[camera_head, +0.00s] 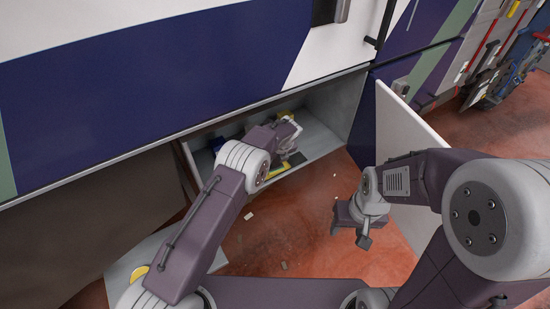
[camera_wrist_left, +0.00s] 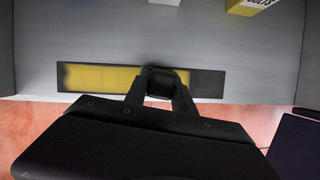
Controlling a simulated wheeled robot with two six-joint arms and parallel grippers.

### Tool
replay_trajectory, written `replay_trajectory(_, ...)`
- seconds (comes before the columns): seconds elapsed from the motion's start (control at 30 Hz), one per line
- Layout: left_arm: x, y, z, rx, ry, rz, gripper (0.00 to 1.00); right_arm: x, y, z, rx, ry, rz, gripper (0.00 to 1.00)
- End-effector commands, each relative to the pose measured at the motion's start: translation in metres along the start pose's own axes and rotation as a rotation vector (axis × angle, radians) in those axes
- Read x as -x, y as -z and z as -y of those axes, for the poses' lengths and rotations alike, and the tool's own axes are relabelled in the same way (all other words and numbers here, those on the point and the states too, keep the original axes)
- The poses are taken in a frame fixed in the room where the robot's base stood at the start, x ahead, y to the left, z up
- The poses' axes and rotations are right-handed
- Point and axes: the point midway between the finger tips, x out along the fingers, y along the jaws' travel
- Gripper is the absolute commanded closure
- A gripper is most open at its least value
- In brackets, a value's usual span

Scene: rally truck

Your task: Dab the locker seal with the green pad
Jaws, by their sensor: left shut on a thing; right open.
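The open locker (camera_head: 330,142) sits low in the truck side, its floor (camera_wrist_left: 100,25) grey. A long strip (camera_wrist_left: 95,77), seemingly the locker seal, lies along the floor near the front edge, yellow in the middle and left, black at its ends. It also shows in the head view (camera_head: 278,171). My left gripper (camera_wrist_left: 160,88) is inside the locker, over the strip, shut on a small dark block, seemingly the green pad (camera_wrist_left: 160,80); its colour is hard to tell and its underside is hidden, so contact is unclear. My right gripper (camera_head: 350,229) is open and empty outside the locker.
The white locker door (camera_head: 408,128) stands open, close to my right arm. A yellow box marked BOLTS (camera_wrist_left: 250,5) and a white item (camera_wrist_left: 165,2) stand further inside. A blue item (camera_head: 218,145) is at the locker's left. Small bits (camera_head: 249,216) lie on the red floor.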

Motion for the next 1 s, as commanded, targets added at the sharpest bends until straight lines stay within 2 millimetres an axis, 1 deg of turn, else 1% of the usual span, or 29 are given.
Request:
replay_trajectory(0.33,-0.005,0.002,0.001,0.0,0.001,0.002,1.0,-0.004,0.0,0.0,0.0,0.0,0.0,0.48)
replay_trajectory(0.8,-0.009,-0.003,0.027,0.002,0.002,0.004,1.0,-0.031,-0.003,-0.001,0.0,0.0,0.0,0.48)
replay_trajectory(1.0,-0.005,-0.003,0.03,-0.001,0.001,0.001,1.0,-0.034,-0.004,-0.001,0.0,0.0,0.0,0.48)
